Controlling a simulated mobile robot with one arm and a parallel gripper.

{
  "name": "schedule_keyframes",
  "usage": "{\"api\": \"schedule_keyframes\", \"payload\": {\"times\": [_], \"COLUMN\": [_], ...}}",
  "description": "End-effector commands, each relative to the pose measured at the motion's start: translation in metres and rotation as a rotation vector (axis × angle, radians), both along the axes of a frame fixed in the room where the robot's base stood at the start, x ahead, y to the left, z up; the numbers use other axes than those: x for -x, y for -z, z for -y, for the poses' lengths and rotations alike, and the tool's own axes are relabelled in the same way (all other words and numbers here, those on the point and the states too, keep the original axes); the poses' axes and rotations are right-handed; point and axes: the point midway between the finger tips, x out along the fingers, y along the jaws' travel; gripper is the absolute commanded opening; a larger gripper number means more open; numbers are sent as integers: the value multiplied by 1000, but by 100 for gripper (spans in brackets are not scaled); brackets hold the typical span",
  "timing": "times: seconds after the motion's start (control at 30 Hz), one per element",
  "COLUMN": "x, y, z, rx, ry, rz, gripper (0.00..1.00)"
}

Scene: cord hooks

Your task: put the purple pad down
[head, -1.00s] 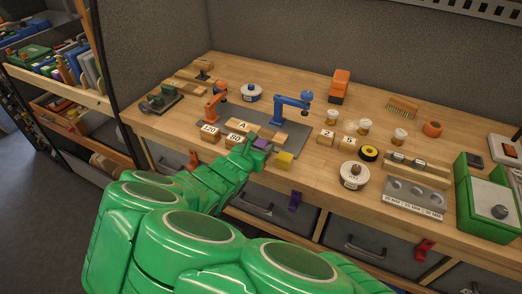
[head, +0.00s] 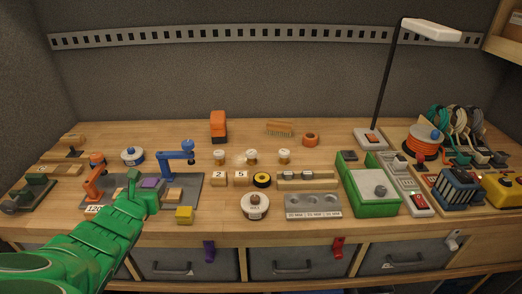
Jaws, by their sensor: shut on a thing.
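The purple pad (head: 150,183) shows at my gripper's tip, over the dark grey mat (head: 190,198) at the left of the workbench. My green gripper (head: 143,189) is shut on it. I cannot tell whether the pad touches anything below. My gripper and arm hide part of the mat and the blocks there.
An orange clamp (head: 93,180) stands left of my gripper and a blue clamp (head: 177,152) stands behind it to the right. A wooden block (head: 174,194) and a yellow block (head: 184,214) lie to the right. Bare wood (head: 215,215) shows beyond the yellow block.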

Motion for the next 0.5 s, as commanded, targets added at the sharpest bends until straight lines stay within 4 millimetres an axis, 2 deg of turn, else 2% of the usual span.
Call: {"api": "schedule_keyframes", "payload": {"times": [0.17, 0.5], "x": [-31, -100], "y": [-8, -25], "z": [33, 122], "rx": [-2, -3], "ry": [44, 133], "rz": [0, 0], "gripper": [17, 17]}}
